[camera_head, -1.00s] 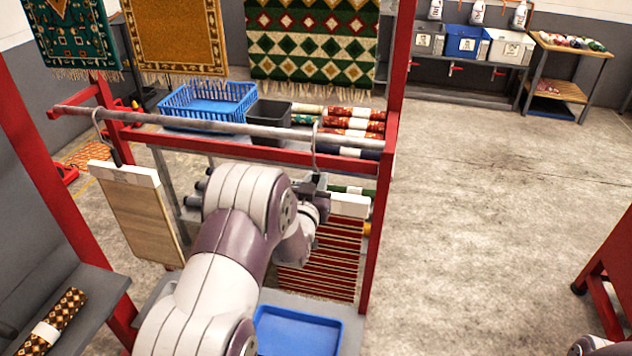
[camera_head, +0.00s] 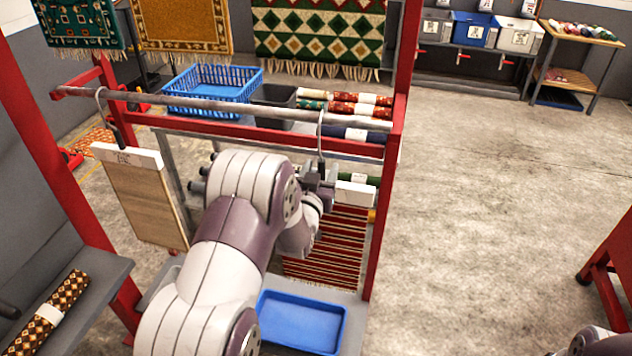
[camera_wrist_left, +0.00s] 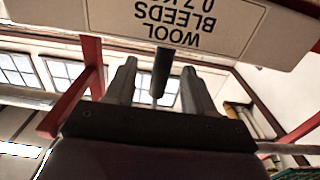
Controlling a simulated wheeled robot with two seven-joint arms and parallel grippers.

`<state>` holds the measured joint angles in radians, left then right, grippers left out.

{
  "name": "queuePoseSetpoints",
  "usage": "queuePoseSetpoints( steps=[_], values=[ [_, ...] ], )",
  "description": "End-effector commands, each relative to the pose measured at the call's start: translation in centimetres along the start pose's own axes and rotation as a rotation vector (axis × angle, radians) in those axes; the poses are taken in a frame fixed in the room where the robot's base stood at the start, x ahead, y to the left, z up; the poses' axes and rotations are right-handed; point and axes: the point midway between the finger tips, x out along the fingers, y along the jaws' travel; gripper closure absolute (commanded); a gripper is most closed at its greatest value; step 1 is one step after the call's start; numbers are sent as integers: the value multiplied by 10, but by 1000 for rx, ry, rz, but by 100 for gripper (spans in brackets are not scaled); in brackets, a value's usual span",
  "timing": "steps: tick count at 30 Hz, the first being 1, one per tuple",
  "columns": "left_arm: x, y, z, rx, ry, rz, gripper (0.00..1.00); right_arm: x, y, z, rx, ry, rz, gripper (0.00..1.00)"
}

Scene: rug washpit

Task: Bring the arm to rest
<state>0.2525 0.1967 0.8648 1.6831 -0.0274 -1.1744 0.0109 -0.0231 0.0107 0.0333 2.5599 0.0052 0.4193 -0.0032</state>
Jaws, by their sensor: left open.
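My left gripper (camera_head: 318,180) is at the hanger that carries a red striped rug (camera_head: 335,245). The hanger has a white bar (camera_head: 356,195) and its hook (camera_head: 320,130) is over the grey rail (camera_head: 230,108). In the left wrist view my left gripper (camera_wrist_left: 158,78) is open. Its two fingers stand apart on either side of a dark peg (camera_wrist_left: 161,70) below a white block (camera_wrist_left: 225,30) lettered "WOOL BLEEDS". Contact between fingers and peg cannot be told. My left arm hides part of the rug. My right gripper is not in view.
A second hanger (camera_head: 125,155) with a tan board hangs at the rail's left. A red post (camera_head: 388,180) stands just right of the striped rug. A blue tray (camera_head: 300,322) lies below it. A blue basket (camera_head: 212,88) is behind the rail.

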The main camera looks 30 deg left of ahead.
Motion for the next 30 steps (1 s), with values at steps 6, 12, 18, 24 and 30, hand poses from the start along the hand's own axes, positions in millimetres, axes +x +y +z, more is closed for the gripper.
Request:
queuePoseSetpoints(
  steps=[6,12,18,24,30],
  values=[
    [-54,0,3,0,1,-1,46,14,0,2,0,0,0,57],
    [-100,0,1,0,2,-1,46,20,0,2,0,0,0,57],
    [-117,0,0,0,2,0,46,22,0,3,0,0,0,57],
    [-119,0,17,1,-81,-2,46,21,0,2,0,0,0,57],
    [-174,6,111,8,-749,6,46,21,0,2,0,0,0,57]
  ],
)
